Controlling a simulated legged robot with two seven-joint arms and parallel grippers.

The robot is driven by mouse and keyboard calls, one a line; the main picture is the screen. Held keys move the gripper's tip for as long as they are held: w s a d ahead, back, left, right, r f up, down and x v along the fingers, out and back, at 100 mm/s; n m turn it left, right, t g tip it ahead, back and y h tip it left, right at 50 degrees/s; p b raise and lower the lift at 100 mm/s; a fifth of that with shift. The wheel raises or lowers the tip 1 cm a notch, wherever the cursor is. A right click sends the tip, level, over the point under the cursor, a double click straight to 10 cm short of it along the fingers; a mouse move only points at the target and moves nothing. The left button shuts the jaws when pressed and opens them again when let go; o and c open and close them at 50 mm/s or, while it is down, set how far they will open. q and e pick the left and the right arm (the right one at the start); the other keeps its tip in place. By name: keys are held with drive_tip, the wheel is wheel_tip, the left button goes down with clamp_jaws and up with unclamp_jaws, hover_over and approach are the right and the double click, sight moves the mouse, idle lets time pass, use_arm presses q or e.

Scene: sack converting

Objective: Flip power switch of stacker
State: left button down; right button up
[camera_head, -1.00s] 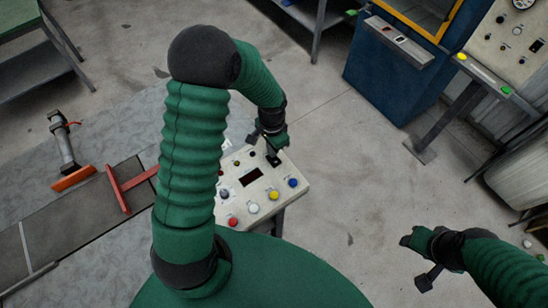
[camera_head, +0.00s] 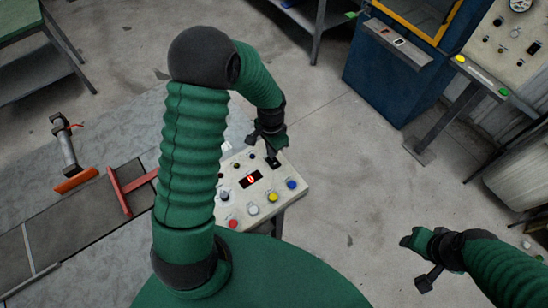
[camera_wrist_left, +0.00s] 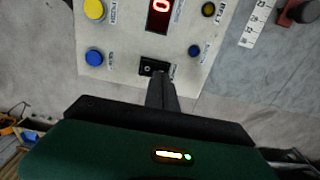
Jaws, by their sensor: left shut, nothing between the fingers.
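The control panel (camera_head: 287,203) is a pale box with coloured buttons and a small display (camera_head: 250,179), which is lit with a red digit. In the left wrist view the display (camera_wrist_left: 159,14) also glows red.
Yellow (camera_wrist_left: 94,9) and blue (camera_wrist_left: 94,57) buttons lie close beside the switch. A blue machine (camera_head: 390,75) with a yellow frame stands at the back right. A conveyor (camera_head: 75,235) with a red bar (camera_head: 118,190) is at left. Floor right of the panel is clear.

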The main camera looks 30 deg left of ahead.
use_arm(q)
wheel_tip(320, 180, up, 2)
drive_tip(key=shift+r+p, duration=0.15)
drive_tip(key=shift+p, duration=0.5)
drive_tip(key=shift+a+r+p, duration=0.2)
drive_tip(key=shift+r+p, duration=0.95)
drive_tip(key=shift+r, duration=0.1)
drive_tip(key=shift+d, duration=0.1)
